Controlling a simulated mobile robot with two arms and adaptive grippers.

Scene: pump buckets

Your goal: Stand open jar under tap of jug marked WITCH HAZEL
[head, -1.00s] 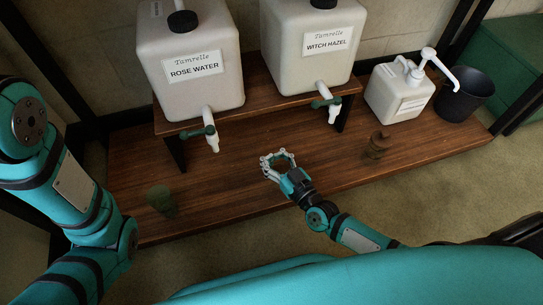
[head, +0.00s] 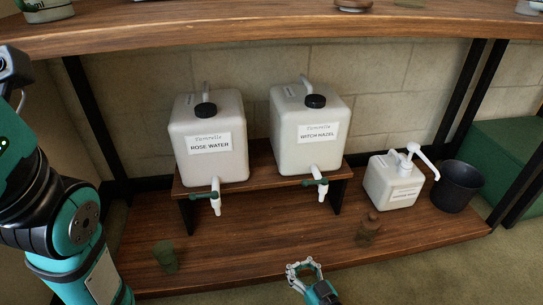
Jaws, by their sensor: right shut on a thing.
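The jug marked WITCH HAZEL (head: 309,158) stands on a raised wooden stand, its green-and-white tap (head: 320,185) at the lower front. My right gripper (head: 303,268) shows at the bottom of the view, in front of and below that tap, slightly left of it. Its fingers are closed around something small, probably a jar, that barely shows. A green, cup-like jar (head: 166,256) stands at the left on the lower board. A brown jar or bottle (head: 369,226) stands to the right; I cannot tell whether either is open. My left gripper is out of view.
The ROSE WATER jug (head: 207,160) and its tap (head: 215,195) stand to the left on the same stand (head: 262,165). A white pump bottle (head: 393,182) and a dark bucket (head: 457,187) stand at the right. A wooden shelf (head: 250,32) spans above.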

